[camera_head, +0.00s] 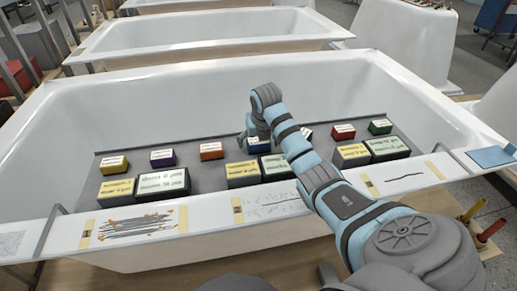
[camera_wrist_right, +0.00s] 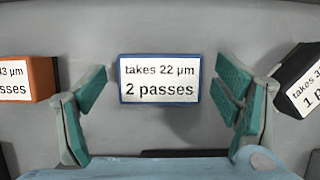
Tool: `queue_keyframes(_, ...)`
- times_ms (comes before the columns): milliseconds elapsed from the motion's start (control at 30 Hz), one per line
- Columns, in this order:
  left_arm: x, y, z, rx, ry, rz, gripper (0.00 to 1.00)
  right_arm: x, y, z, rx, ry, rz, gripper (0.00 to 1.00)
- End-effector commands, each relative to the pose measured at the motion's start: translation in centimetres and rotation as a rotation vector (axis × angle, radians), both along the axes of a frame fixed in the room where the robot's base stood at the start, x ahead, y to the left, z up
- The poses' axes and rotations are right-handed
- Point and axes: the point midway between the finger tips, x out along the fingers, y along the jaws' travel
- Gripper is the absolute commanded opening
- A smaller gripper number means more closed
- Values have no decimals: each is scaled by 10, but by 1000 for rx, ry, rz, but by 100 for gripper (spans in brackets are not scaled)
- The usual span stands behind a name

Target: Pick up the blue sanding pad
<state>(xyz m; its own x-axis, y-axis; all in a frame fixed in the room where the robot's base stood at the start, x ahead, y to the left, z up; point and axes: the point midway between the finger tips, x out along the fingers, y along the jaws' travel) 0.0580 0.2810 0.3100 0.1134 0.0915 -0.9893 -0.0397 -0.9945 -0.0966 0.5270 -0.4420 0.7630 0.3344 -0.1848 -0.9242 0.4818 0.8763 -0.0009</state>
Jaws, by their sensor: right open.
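The blue sanding pad (camera_head: 258,148) lies on the grey mat in the tub, partly hidden by my right gripper in the head view. In the right wrist view the pad (camera_wrist_right: 160,78) has a blue edge and a white label reading "takes 22 µm 2 passes". My right gripper (camera_wrist_right: 162,98) is open, with green-padded fingers to the left and right of the pad and a visible gap on each side. In the head view the right gripper (camera_head: 248,132) points down over the pad, mostly hidden by its own wrist. My left gripper is not in view.
An orange pad (camera_head: 211,151) lies left of the blue one and a red pad (camera_head: 343,131) farther right. Larger labelled blocks (camera_head: 242,174) stand in front. The near tub rim (camera_head: 210,215) carries marked test patches. Bare mat (camera_wrist_right: 160,25) surrounds the blue pad.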

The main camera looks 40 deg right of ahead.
Motion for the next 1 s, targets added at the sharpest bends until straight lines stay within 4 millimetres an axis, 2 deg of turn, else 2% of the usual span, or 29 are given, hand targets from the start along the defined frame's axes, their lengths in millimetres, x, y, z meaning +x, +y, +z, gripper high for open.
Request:
queue_keyframes(33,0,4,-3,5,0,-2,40,2,-1,-6,0,0,-1,83)
queue_keyframes(233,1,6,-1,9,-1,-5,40,2,-2,-4,-1,-2,-1,83)
queue_keyframes(567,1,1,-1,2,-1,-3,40,2,-2,-4,1,-2,-1,31)
queue_keyframes(833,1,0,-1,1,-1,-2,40,2,-1,-2,0,-2,-1,31)
queue_keyframes(1000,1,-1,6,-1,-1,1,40,2,-2,18,0,-5,-1,31)
